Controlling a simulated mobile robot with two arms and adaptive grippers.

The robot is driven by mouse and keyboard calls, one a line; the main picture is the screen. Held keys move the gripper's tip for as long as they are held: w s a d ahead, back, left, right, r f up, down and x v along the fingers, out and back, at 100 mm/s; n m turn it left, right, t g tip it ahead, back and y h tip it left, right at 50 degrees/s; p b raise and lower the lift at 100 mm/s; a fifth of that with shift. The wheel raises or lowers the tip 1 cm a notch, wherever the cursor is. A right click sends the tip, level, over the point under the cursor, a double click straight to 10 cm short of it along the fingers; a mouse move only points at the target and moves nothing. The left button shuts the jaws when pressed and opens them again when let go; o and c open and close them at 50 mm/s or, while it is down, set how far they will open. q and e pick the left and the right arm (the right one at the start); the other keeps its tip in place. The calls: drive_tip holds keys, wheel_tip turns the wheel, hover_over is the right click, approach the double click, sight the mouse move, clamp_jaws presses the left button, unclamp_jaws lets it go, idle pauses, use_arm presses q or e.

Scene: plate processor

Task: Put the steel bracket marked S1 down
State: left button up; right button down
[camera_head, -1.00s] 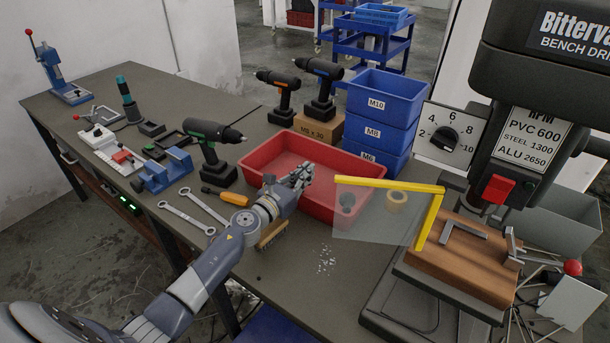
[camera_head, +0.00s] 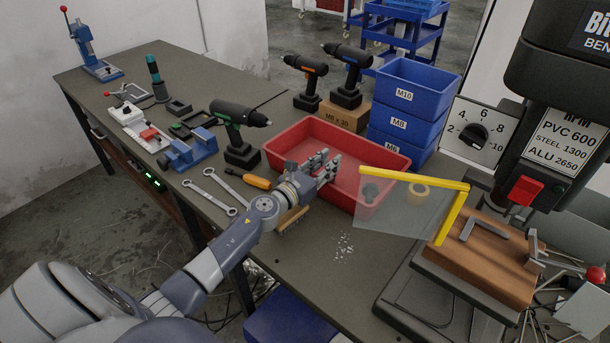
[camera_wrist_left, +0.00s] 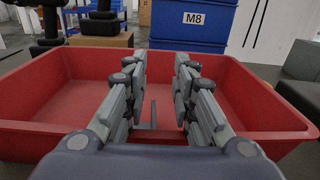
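My left gripper (camera_head: 328,165) reaches over the near left part of the red tray (camera_head: 385,154). In the left wrist view its two fingers (camera_wrist_left: 160,75) are apart, with a clear gap between them. A thin grey L-shaped piece (camera_wrist_left: 153,115), likely a steel bracket, shows low between the fingers against the red tray (camera_wrist_left: 65,125). It seems free of the fingers; its lower part is hidden by the gripper, and no S1 mark is readable. Another grey bracket (camera_head: 487,235) lies on the wooden block (camera_head: 470,268) under the drill press. My right gripper is not in view.
Blue bins (camera_head: 405,95) stand behind the tray. The bench front has some free room.

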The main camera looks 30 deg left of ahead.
use_arm(q)
drive_tip(key=s, duration=0.3)
drive_tip(key=s+a, duration=0.1)
drive_tip(key=s, duration=0.2)
drive_tip(key=s+b, duration=0.1)
drive_tip(key=s, duration=0.2)
drive_tip(key=shift+s+a+r, duration=0.1)
drive_tip(key=shift+s+a, duration=0.25)
drive_tip(key=shift+s+a+r, duration=0.1)
drive_tip(key=shift+s+r, duration=0.05)
drive_tip(key=shift+s, duration=0.4)
